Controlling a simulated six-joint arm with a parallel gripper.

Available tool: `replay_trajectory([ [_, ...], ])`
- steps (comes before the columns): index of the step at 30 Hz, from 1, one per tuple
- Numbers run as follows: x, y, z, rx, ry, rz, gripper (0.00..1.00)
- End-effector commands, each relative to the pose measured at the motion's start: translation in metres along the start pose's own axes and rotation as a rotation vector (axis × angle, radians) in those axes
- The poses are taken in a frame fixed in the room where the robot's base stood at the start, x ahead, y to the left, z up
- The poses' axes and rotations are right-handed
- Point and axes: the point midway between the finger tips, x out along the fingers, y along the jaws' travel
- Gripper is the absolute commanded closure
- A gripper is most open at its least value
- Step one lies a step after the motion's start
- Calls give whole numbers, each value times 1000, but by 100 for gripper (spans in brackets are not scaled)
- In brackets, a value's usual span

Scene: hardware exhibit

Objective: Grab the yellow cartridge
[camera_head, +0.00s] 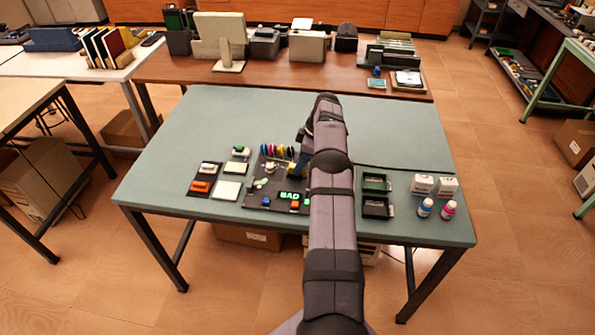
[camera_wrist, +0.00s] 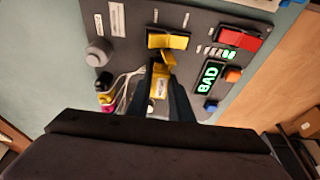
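The yellow cartridge (camera_wrist: 160,84), a small block with a pale label, is between the two dark fingers of my gripper (camera_wrist: 162,80) in the wrist view. The fingers lie along both its sides and look closed on it. Its far end is near a yellow part (camera_wrist: 168,41) on the dark panel (camera_wrist: 130,40); I cannot tell whether they touch. In the head view my gripper (camera_head: 300,165) is over the panel, mostly hidden by my arm, and I cannot make out the held cartridge there.
The panel carries a red part (camera_wrist: 240,38), a lit green BAD sign (camera_wrist: 208,77), an orange button (camera_wrist: 233,75) and a grey knob (camera_wrist: 97,52). The green table's (camera_head: 230,115) back is clear.

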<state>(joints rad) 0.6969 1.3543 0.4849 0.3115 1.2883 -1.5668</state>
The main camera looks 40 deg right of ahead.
Motion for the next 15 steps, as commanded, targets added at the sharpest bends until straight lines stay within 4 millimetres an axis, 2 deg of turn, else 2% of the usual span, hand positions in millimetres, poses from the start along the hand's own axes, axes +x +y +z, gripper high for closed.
replay_trajectory([
  [5, -5, 0, -2, 0, 0, 1, 100],
  [15, -28, 0, -9, 0, 0, 1, 100],
])
